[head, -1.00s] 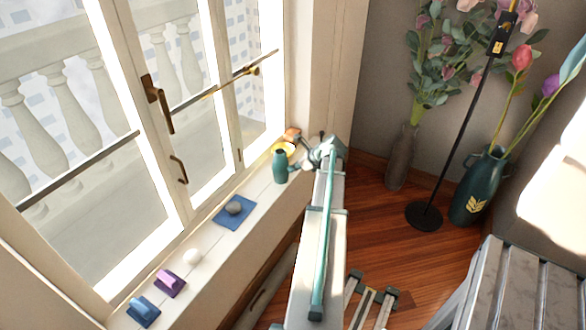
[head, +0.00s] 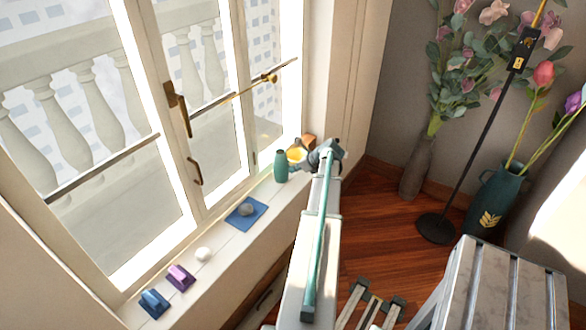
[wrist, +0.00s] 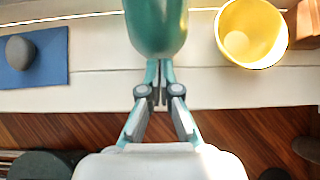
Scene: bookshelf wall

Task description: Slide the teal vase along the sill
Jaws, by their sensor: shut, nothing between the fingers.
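The teal vase (head: 281,167) stands upright on the white sill (head: 221,236), between the blue mat and the yellow bowl. In the wrist view the vase (wrist: 156,25) fills the top centre, its top cut off by the frame edge. My gripper (wrist: 157,97) is shut and empty, fingers pointing at the vase's near side. The fingertips meet the vase's outline in the wrist view; I cannot tell whether they touch it. In the head view my arm and wrist largely hide the fingers.
A yellow bowl (wrist: 252,32) and an orange-brown block (wrist: 304,22) are to the vase's right. A blue mat (wrist: 52,70) with a grey stone (wrist: 20,52) is to its left. A white ball (head: 203,254), purple (head: 180,277) and blue (head: 154,302) objects lie farther along.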

